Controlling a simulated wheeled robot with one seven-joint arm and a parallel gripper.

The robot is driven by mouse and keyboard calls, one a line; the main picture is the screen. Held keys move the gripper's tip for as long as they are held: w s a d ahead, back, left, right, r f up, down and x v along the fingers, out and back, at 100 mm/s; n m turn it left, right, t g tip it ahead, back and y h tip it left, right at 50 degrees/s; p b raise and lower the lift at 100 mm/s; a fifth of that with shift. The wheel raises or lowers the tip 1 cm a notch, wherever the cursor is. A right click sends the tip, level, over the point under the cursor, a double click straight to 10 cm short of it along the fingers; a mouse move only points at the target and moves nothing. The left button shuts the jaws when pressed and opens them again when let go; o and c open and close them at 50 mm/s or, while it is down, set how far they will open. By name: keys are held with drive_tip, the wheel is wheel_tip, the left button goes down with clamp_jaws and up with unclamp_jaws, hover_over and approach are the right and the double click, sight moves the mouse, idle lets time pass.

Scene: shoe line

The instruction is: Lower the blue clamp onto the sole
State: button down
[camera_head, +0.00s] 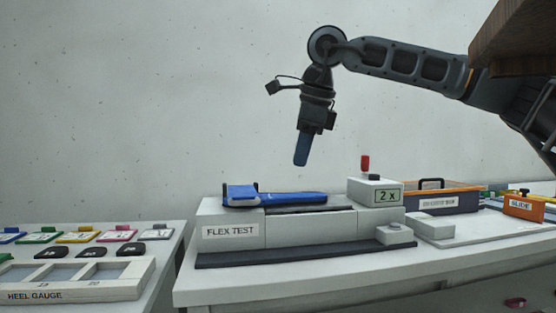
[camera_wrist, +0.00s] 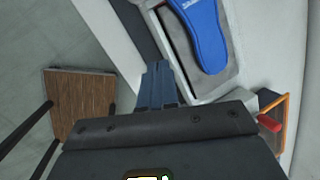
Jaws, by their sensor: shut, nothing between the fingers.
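The blue sole (camera_head: 297,198) lies flat on top of the grey FLEX TEST machine (camera_head: 290,226). At its left end is a raised blue piece with dark edges, which looks like the blue clamp (camera_head: 241,191); it seems tilted up, but its hinge and any gap to the sole are too small to tell. In the wrist view the sole (camera_wrist: 205,38) shows at the top, and I cannot make out the clamp there. My gripper (camera_head: 301,161) hangs above the machine, apart from it, fingers pointing down. Its blue fingers, also in the wrist view (camera_wrist: 158,66), are shut and empty.
A counter box reading "2 x" (camera_head: 388,196) with a red knob (camera_head: 365,163) stands at the machine's right end. A dark box with an orange rim (camera_head: 442,202) and an orange SLIDE box (camera_head: 524,208) are further right. The HEEL GAUGE tray (camera_head: 100,293) is left.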

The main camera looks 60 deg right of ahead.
drive_tip(key=shift+s+d+r+p, duration=0.3)
drive_tip(key=shift+s+d+r, duration=0.35)
drive_tip(key=shift+s, duration=0.15)
drive_tip(key=shift+s+d+r+p, duration=0.25)
drive_tip(key=shift+s+d+r, duration=0.3)
drive_tip(key=shift+s, duration=0.25)
